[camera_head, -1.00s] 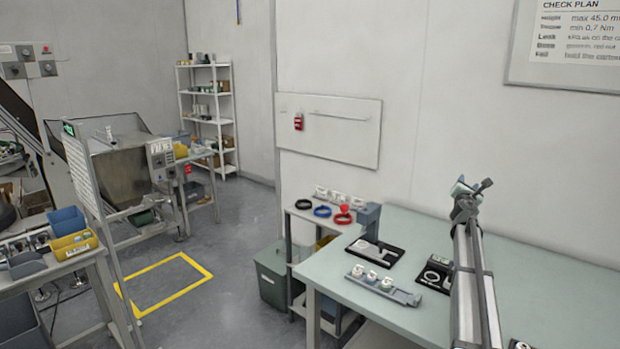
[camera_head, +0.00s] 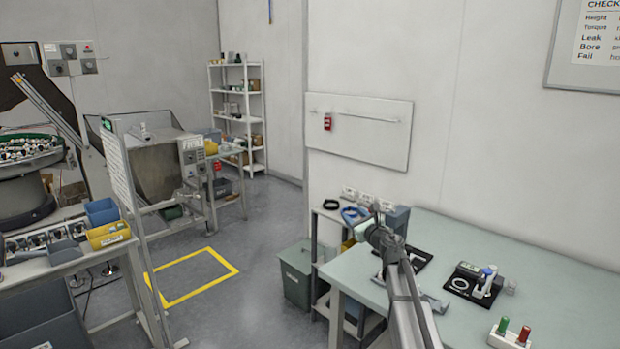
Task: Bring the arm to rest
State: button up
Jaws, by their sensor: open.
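My arm reaches up from the bottom edge over the left part of the bench in the head view. My gripper (camera_head: 371,226) is at its far end, small and dark. It stands in front of the small side stand at the bench's left end. I see nothing held in it. The finger detail is hard to make out. The arm hides part of the bench top and some of the items behind it.
The pale green bench (camera_head: 560,270) carries a black mat with a fixture (camera_head: 484,280) and a green-and-red-topped block (camera_head: 510,335). A black ring (camera_head: 331,204) and a blue ring (camera_head: 354,215) lie on the side stand. Yellow-marked floor is clear.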

jog(key=s+a+f+m+g, duration=0.2)
jog(key=a+f, duration=0.9)
jog(key=f, duration=0.2)
jog(key=s+a+f+m+g, duration=0.1)
jog(key=s+a+f+m, duration=0.1)
jog(key=a+f, duration=1)
jog(key=s+d+f+m+g+h, duration=0.1)
jog(key=s+d+f+m+h, duration=0.35)
jog(key=d+f+m, duration=0.35)
jog(key=s+d+f+m+g+h, duration=0.1)
jog(key=s+d+f+m+h, duration=0.2)
jog(key=s+d+f+m, duration=0.35)
jog(key=s+d+f+m+g+h, duration=0.3)
jog(key=s+d+f+m+g, duration=0.2)
jog(key=s+d+f+m, duration=0.7)
jog(key=s+d+f+m+g, duration=0.1)
jog(key=s+f+m+g, duration=0.3)
jog(key=s, duration=0.6)
jog(key=s+d+f+m+g, duration=0.1)
jog(key=s+d+f+g, duration=0.1)
jog(key=s+f, duration=0.55)
jog(key=s+a+m+g+y, duration=0.1)
jog(key=s+a+m+g, duration=0.1)
jog(key=s, duration=1)
jog(key=s+a+r+m+g+y, duration=0.1)
jog(key=s+m+g, duration=0.4)
jog(key=s, duration=0.7)
jog(key=shift+s+a+r+m+g+y, duration=0.15)
jog(key=shift+s+a+m+g+y, duration=0.2)
jog(key=shift+a+m+y, duration=0.3)
